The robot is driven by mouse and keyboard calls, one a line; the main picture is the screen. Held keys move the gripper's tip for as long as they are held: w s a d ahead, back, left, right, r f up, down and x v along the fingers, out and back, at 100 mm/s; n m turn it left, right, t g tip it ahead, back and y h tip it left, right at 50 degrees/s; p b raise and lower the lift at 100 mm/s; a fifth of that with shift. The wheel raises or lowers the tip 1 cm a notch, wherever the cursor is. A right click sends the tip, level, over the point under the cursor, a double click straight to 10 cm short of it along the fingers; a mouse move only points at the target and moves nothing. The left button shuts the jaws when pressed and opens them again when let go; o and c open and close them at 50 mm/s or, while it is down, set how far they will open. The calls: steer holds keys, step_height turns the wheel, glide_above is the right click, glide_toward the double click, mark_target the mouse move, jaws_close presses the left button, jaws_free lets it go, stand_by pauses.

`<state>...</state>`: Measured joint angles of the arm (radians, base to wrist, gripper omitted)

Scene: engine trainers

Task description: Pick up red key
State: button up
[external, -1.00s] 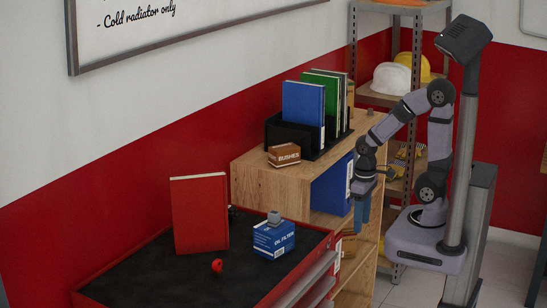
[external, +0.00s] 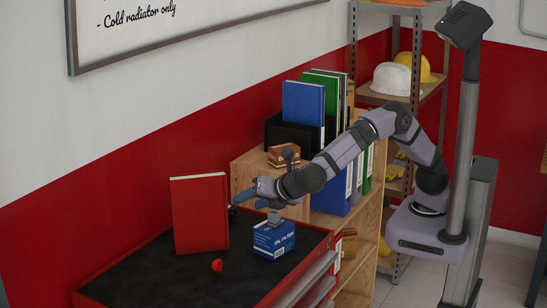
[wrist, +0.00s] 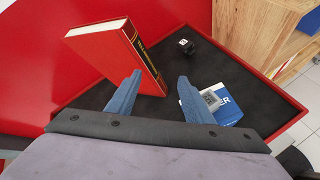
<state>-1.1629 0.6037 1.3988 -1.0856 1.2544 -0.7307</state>
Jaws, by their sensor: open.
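A small red object, seemingly the red key (external: 217,266), lies on the black top of the red cabinet, in front of the red book and left of the oil filter box. It is too small to make out its shape. I cannot see it in the wrist view. My gripper (external: 245,198) is above the cabinet top, just right of the red book and above the oil filter box. Its two blue fingers are apart and empty in the wrist view (wrist: 158,98).
The red book (external: 199,213) stands upright; it also shows in the wrist view (wrist: 115,50). The oil filter box (external: 274,241) has a grey part (external: 274,217) on top. A small black object (wrist: 187,46) lies behind. A wooden shelf (external: 247,178) with binders stands beyond the cabinet.

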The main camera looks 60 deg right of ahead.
mark_target(219, 264)
steer(key=s+a+f+n+t+b, duration=0.1)
steer(key=a+f+n+b, duration=0.1)
steer(key=a+f, duration=0.1)
steer(key=s+a+f+n+t+y+b, duration=0.1)
steer(key=a+f+n+b, duration=0.1)
steer(key=a+f, duration=0.1)
steer(key=s+a+f+n+t+b, duration=0.2)
steer(key=a+f, duration=0.2)
steer(key=shift+s+a+n+y, duration=0.1)
steer(key=shift+a+n+y, duration=0.05)
steer(key=shift+n+y, duration=0.2)
steer(key=s+a+f+n+y, duration=0.1)
steer(key=a, duration=0.1)
steer(key=s+a+f+n+t+b, duration=0.1)
steer(key=shift+s+a+f+n+y, duration=0.1)
steer(key=shift+s+a+n+y, duration=0.25)
steer(key=shift+s, duration=0.05)
steer(key=shift+w, duration=0.6)
steer(key=shift+w+a+f+p, duration=0.15)
steer(key=shift+w+p, duration=0.35)
steer(key=shift+w, duration=0.55)
steer(key=shift+w+f+p, duration=0.2)
steer(key=shift+w+p, duration=0.25)
steer(key=shift+w, duration=0.55)
steer(key=shift+w+a+f+p, duration=0.15)
steer(key=shift+w+p, duration=0.35)
steer(key=shift+w, duration=0.55)
steer(key=shift+d, duration=0.1)
steer(key=c, duration=1.1)
